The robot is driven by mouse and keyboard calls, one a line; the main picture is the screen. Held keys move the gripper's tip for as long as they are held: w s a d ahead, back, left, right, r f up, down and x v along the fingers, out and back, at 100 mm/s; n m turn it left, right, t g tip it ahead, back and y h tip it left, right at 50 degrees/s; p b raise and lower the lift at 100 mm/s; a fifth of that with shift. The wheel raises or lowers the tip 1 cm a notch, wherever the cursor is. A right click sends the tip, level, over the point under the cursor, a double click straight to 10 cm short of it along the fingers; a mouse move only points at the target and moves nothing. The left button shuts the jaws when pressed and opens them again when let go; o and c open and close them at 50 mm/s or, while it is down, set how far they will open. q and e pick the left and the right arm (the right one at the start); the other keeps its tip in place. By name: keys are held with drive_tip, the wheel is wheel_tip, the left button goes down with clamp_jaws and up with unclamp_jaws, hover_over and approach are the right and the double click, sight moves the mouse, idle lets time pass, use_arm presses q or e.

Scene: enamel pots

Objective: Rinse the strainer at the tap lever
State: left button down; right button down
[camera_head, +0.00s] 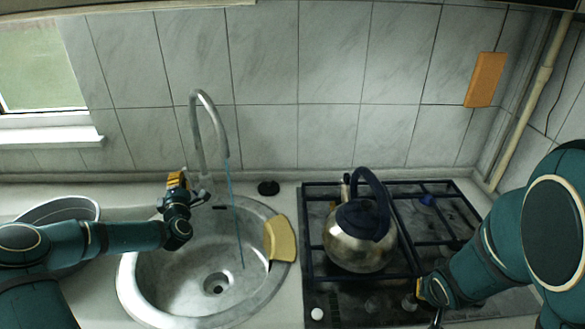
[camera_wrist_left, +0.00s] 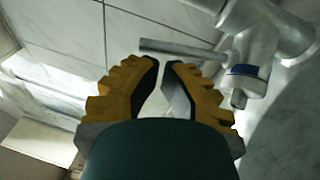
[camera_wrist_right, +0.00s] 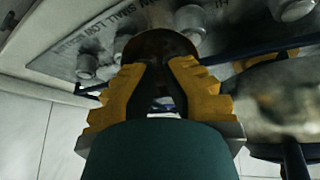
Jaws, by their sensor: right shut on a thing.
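The tap (camera_head: 205,125) stands behind the sink, and a thin blue stream (camera_head: 233,205) runs from its spout into the basin. My left gripper (camera_head: 175,182) is beside the tap's base; its fingertips (camera_wrist_left: 161,62) nearly meet, with nothing visible between them. The tap lever (camera_wrist_left: 180,50) lies just beyond these fingertips, apart from them as far as I can see. My right gripper (camera_head: 432,290) is low at the hob's front and is shut on a dark brown rounded thing (camera_wrist_right: 160,45). I cannot tell whether this is the strainer; the head view mostly hides it.
A metal kettle (camera_head: 350,245) with a dark blue handle stands on the hob (camera_head: 308,240), left of my right gripper. A yellow piece (camera_head: 280,240) lies on the sink's right rim. A grey bowl (camera_head: 60,208) is behind my left arm. Hob knobs (camera_wrist_right: 188,20) are close to the held thing.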

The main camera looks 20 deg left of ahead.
idle(0.3)
use_arm(q)
drive_tip(key=shift+w+d+r+m+h+p, duration=0.15)
drive_tip(key=shift+w+r+m+p, duration=0.05)
drive_tip(key=shift+w, duration=0.2)
drive_tip(key=shift+w+d+r+m+h+p, duration=0.1)
drive_tip(key=shift+w+r+m+h+p, duration=0.1)
drive_tip(key=shift+w, duration=0.2)
use_arm(e)
drive_tip(key=shift+r, duration=0.4)
use_arm(q)
drive_tip(key=shift+f, duration=0.1)
use_arm(e)
drive_tip(key=shift+f, duration=0.15)
